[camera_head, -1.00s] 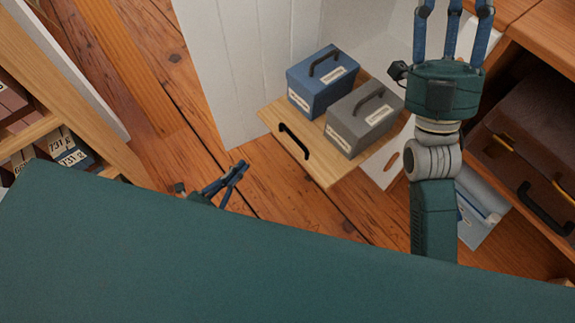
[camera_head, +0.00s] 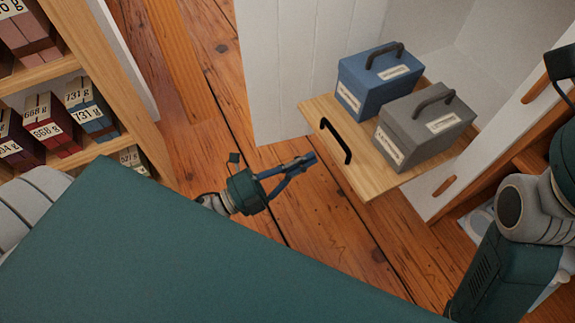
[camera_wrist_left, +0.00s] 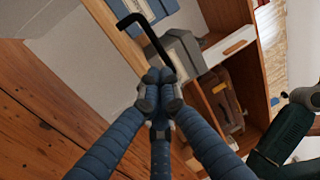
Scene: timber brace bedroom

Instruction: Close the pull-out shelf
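The pull-out shelf (camera_head: 365,184) is a light wooden board sticking out of a white cabinet, with a black bar handle (camera_head: 337,141) on its front edge. A blue box (camera_head: 368,90) and a grey box (camera_head: 415,135) stand on it. My left gripper (camera_head: 308,160) is in front of the handle, to its lower left, with fingertips together and empty. In the left wrist view, the fingertips (camera_wrist_left: 160,82) meet just below the handle (camera_wrist_left: 143,30); a small gap seems to remain. My right arm is at the right edge; its fingers are out of frame.
The white cabinet's side panel (camera_head: 285,70) stands left of the shelf. A wooden rack (camera_head: 85,75) with labelled boxes is at the left. Bare plank floor (camera_head: 225,95) lies between them. In the left wrist view, a brown case (camera_wrist_left: 222,100) sits in a wooden compartment at the right.

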